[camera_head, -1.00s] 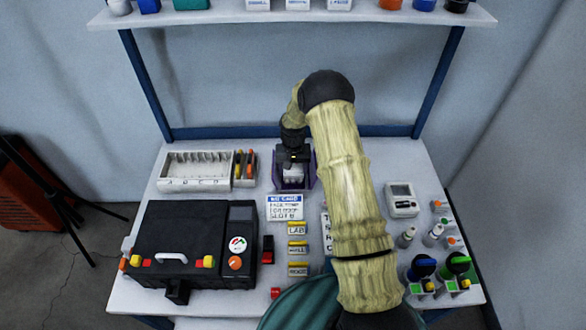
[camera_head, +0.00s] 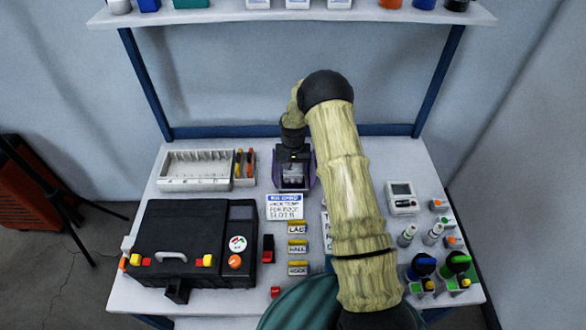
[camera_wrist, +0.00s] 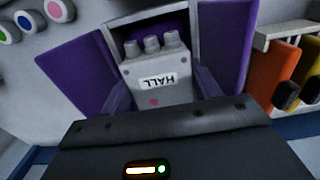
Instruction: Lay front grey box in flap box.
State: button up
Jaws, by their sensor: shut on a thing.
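The grey box (camera_wrist: 160,78), with a label reading HALL upside down, a pink dot and three round studs, is held between my gripper's fingers (camera_wrist: 162,88) in the wrist view. My gripper (camera_head: 293,166) is shut on it. The purple flap box (camera_head: 311,180) stands at the middle back of the table, and my gripper is over it. In the wrist view its purple flaps (camera_wrist: 66,65) spread open on both sides of the grey box. The grey box is at its opening; whether it touches the floor inside is hidden.
A white slotted tray (camera_head: 195,184) stands left of the flap box, with orange and yellow items (camera_head: 245,164) beside it. A label card (camera_head: 285,207) lies in front. A black case (camera_head: 180,240) fills the front left; a meter (camera_head: 402,198) stands right.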

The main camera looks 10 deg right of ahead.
dwell(0.4)
jog(key=o, duration=1)
jog(key=shift+c, duration=0.9)
jog(key=shift+o, duration=0.2)
jog(key=shift+r+p, duration=2.35)
jog(key=shift+r, duration=1.1)
